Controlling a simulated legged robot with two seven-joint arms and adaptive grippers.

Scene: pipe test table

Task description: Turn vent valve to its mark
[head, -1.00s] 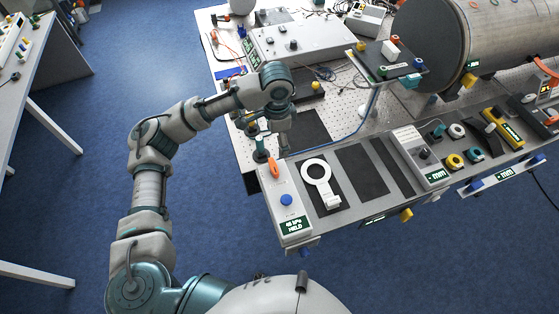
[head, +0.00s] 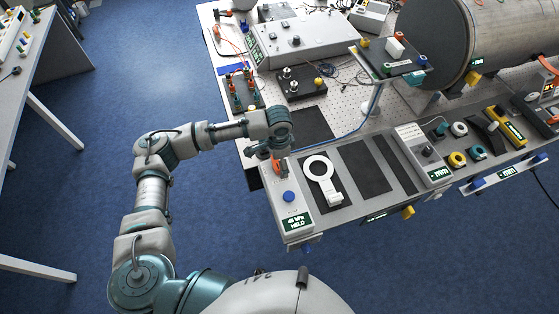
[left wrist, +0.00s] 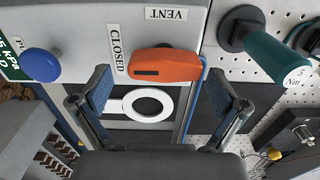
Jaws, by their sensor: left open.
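The vent valve's orange handle (head: 277,168) is on the light grey panel at the table's front left corner. In the left wrist view the orange handle (left wrist: 165,66) lies crosswise, its dark-slotted end towards the CLOSED label (left wrist: 116,54). The VENT label (left wrist: 167,14) is above it, upside down. My left gripper (head: 275,153) is over the handle in the head view. In the left wrist view my left gripper (left wrist: 158,93) is open, with one finger to each side below the handle. Contact cannot be told. My right gripper is not in view.
A blue knob (head: 288,197) and a green display (head: 299,222) reading about 45 kPa HELD are on the same panel. A white ring tool (head: 320,177) lies just right of it. A teal-handled tool (left wrist: 275,55) stands close on the right in the wrist view.

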